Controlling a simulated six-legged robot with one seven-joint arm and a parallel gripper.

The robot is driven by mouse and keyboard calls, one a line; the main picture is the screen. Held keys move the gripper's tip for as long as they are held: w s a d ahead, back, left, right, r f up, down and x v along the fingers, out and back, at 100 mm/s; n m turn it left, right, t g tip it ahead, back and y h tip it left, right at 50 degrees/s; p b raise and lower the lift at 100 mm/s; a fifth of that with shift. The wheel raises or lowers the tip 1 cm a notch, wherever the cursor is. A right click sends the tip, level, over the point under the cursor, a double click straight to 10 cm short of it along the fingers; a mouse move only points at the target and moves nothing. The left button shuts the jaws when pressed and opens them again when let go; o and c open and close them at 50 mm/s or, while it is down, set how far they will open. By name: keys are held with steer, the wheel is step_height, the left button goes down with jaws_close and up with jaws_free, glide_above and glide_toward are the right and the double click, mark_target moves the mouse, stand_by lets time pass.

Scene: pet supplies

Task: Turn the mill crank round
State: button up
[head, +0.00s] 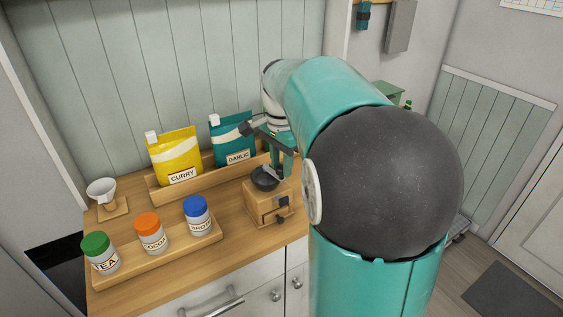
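The mill (258,204) is a small wooden box with a dark round bowl (265,180) on top and a small drawer with a dark knob in front. It stands on the wooden counter near its front right. My gripper (284,160) reaches down above and just behind the bowl, at the mill's top. The large teal and black links of my arm cover the area right of the mill. A dark rounded piece (246,128) sticks out left of the gripper; I cannot tell whether it belongs to the crank. The crank is not clearly visible, and the fingertips are partly hidden.
Yellow curry (177,155) and teal garlic (231,140) pouches stand in a wooden rack behind the mill. Green, orange and blue-lidded jars (198,214) stand on a wooden tray (160,254) to the left.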

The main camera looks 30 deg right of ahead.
mark_target(281, 167)
steer(key=o, duration=0.3)
step_height(281, 167, up, 14)
stand_by(0.5)
steer(key=shift+a+f, duration=0.1)
stand_by(0.3)
